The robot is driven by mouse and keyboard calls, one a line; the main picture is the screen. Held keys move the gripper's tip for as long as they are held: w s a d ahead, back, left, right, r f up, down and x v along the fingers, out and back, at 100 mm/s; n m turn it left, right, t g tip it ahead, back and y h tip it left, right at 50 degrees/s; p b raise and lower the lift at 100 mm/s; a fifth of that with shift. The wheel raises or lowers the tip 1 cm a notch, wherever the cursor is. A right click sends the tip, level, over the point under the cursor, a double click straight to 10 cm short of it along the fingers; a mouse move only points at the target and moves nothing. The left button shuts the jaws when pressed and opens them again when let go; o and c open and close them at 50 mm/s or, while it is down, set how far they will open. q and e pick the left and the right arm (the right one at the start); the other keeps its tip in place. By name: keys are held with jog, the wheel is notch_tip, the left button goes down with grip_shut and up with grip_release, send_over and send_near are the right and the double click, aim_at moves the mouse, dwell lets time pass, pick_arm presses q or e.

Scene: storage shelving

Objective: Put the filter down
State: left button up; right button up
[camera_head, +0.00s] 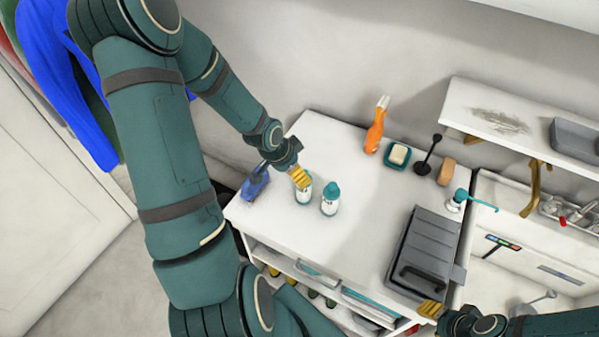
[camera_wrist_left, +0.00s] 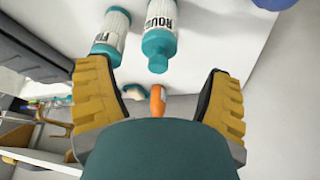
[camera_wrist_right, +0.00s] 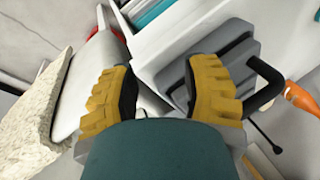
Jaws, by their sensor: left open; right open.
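Two white bottles with teal caps stand upright on the white counter. The one labelled "FI…" (camera_wrist_left: 112,35) is at the left of the left wrist view; it seems to be the right bottle (camera_head: 330,200) in the head view. The other, labelled "ROU…" (camera_wrist_left: 161,25), seems to be the left bottle (camera_head: 304,194). My left gripper (camera_head: 299,177) is open and empty beside the "ROU…" bottle, partly covering it in the head view. My right gripper (camera_head: 431,310) is open and empty near the front of a grey case (camera_head: 427,250). The full labels cannot be read.
A blue object (camera_head: 256,187) lies at the counter's left end. An orange spray bottle (camera_head: 375,132), a soap dish (camera_head: 397,155) and a black plunger-like item (camera_head: 428,158) stand along the back. The counter's middle is clear. A wall shelf (camera_head: 500,112) hangs at right.

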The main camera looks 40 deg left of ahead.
pick_arm(q)
jog(key=shift+p+v, duration=1)
jog(key=shift+v, duration=1.35)
jog(key=d+f+n+h, duration=0.1)
jog(key=d+f, duration=0.3)
jog(key=d, duration=0.5)
jog(key=s+d+f+n+g+h, duration=0.1)
jog(key=d+f+n, duration=0.1)
jog(key=d, duration=0.7)
jog(key=s+d+f+n+g+h, duration=0.1)
jog(key=d+f, duration=0.4)
jog(key=d, duration=0.5)
jog(key=shift+s+d+f+n, duration=0.1)
jog(key=shift+f+n, duration=0.2)
jog(key=shift+f, duration=0.05)
jog(key=shift+s+d+f, duration=0.2)
jog(key=shift+s, duration=0.05)
